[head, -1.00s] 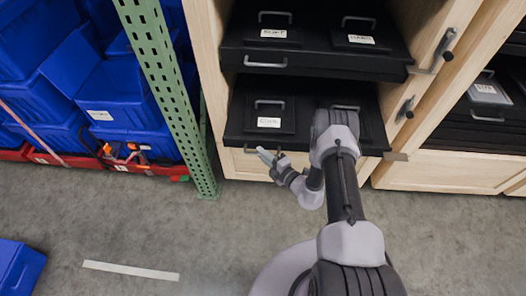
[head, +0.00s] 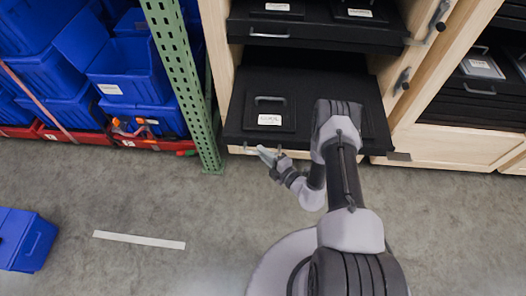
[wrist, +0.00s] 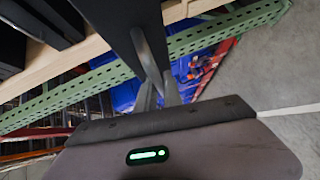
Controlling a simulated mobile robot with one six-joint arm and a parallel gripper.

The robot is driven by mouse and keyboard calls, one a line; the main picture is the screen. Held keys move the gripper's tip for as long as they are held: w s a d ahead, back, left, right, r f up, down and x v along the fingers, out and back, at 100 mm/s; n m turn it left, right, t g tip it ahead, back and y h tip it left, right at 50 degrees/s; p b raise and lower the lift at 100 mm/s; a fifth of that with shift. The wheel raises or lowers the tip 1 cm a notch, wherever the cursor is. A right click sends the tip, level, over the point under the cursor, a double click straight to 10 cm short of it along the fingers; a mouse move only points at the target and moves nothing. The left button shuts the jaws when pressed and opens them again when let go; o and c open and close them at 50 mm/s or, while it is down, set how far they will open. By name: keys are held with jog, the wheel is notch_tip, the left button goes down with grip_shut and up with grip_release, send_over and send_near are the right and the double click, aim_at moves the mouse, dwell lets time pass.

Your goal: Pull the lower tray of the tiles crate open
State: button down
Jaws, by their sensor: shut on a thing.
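The lower tray (head: 300,97) is a black tray low in a pale wooden crate (head: 217,45), pulled part way out. A black lid with a grey handle and white label (head: 270,119) shows on it at left. My arm hides part of its right side. My gripper (head: 268,157) is at the tray's front edge, left of its middle, shut on the tray's handle. In the wrist view, my gripper's fingers (wrist: 158,92) close on the grey metal handle (wrist: 149,52) on the dark tray front. The exact contact is partly hidden.
A black upper tray (head: 310,35) sits above in the same crate. A green perforated post (head: 184,85) stands close at left, with blue bins (head: 130,80) beyond it. Metal latches (head: 402,78) are on the crate's right side. The grey floor (head: 150,205) in front is mostly clear.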

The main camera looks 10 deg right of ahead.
jog(key=c, duration=1.5)
grip_release()
jog(key=p+v, duration=0.4)
jog(key=v, duration=1.3)
jog(key=shift+s+d, duration=0.1)
jog(key=shift+s, duration=0.15)
